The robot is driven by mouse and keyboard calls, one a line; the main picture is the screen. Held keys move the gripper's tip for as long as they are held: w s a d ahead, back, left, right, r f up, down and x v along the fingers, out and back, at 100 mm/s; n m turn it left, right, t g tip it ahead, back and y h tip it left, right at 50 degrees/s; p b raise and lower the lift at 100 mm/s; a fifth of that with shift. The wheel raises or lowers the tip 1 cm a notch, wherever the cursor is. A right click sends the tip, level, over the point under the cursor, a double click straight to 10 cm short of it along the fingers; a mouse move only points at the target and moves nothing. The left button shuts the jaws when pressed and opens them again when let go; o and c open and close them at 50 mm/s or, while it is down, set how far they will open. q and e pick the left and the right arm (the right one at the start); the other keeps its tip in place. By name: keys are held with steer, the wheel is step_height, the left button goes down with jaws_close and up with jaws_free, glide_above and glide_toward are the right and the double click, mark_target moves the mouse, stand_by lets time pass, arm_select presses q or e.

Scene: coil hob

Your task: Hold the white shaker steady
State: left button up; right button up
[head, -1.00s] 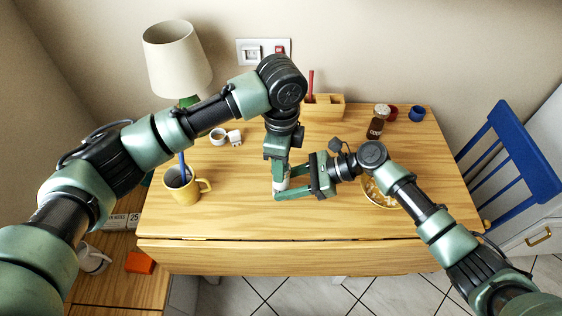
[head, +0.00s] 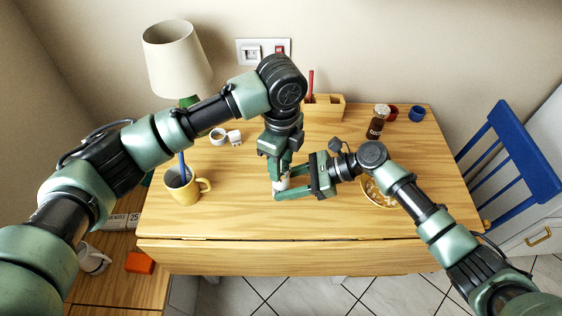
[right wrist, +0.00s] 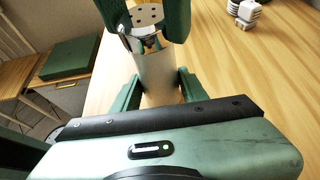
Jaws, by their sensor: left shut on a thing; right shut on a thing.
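The white shaker (head: 282,184) stands upright near the middle of the wooden table, mostly hidden by my grippers in the head view. In the right wrist view its white body (right wrist: 157,72) and a metal top with holes (right wrist: 148,17) show. My right gripper (head: 278,192) reaches in from the right, with its fingers on both sides of the body, shut on it. My left gripper (head: 282,172) points down from above, and its fingers are shut on the shaker's top. Whether the base touches the table is hidden.
A yellow mug (head: 186,192) stands on the left. A lamp (head: 178,58) and a wooden organizer (head: 325,106) are at the back. A dark jar (head: 377,124) stands back right. A bowl (head: 376,195) is partly under my right arm. The table's front (head: 290,225) is clear.

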arm_select(q)
steer(key=o, duration=1.4)
steer(key=shift+r, duration=0.1)
step_height(320, 180, up, 12)
steer(key=shift+f, duration=0.1)
arm_select(e)
steer(key=o, duration=1.3)
